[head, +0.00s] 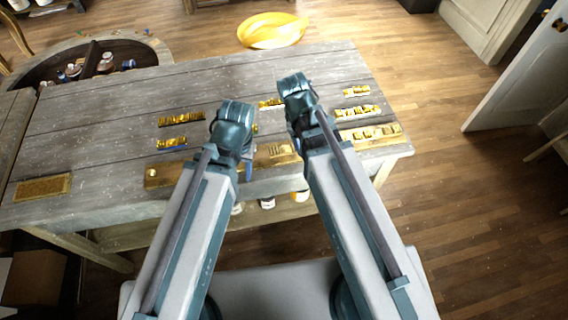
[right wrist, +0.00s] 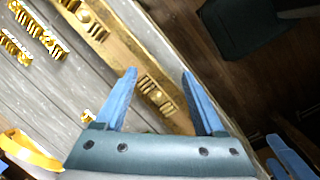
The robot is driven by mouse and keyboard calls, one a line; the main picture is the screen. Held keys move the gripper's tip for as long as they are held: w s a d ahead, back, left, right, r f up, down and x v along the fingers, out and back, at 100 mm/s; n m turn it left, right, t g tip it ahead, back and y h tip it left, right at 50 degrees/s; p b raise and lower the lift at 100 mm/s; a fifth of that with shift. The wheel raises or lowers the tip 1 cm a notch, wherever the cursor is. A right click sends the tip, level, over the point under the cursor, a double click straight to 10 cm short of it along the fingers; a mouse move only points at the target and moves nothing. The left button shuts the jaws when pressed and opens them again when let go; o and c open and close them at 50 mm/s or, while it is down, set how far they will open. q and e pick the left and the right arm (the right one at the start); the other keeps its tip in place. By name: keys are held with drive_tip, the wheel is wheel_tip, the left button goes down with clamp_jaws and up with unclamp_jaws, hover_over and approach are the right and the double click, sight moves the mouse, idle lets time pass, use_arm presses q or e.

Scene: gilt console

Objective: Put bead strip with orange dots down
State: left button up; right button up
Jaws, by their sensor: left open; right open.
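Several gold bead strips lie on the grey wooden console: two on the left, an upper strip (head: 181,119) and a lower strip (head: 171,142); one in the middle (head: 270,103); and others on the right, a short strip (head: 356,91) and a longer strip (head: 357,112). I cannot tell which has orange dots. My left gripper (head: 248,160) is over the front middle, largely hidden by its wrist. My right gripper (right wrist: 158,75) is open above a long gilt rail (right wrist: 130,62), with nothing visible between its fingers. Blue fingers at the lower right are my left gripper (right wrist: 290,155).
The gilt rail runs along the console's front edge (head: 165,176). A gold plaque (head: 43,188) lies at the front left. The left part of the top (head: 100,120) is clear.

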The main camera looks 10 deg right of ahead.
drive_tip(key=s+a+m+y, duration=0.1)
drive_tip(key=s+a+m, duration=0.4)
drive_tip(key=s+a, duration=0.2)
drive_tip(key=shift+s+a+f+m, duration=0.15)
drive_tip(key=shift+s+a+m, duration=0.2)
drive_tip(key=shift+a+m, duration=0.1)
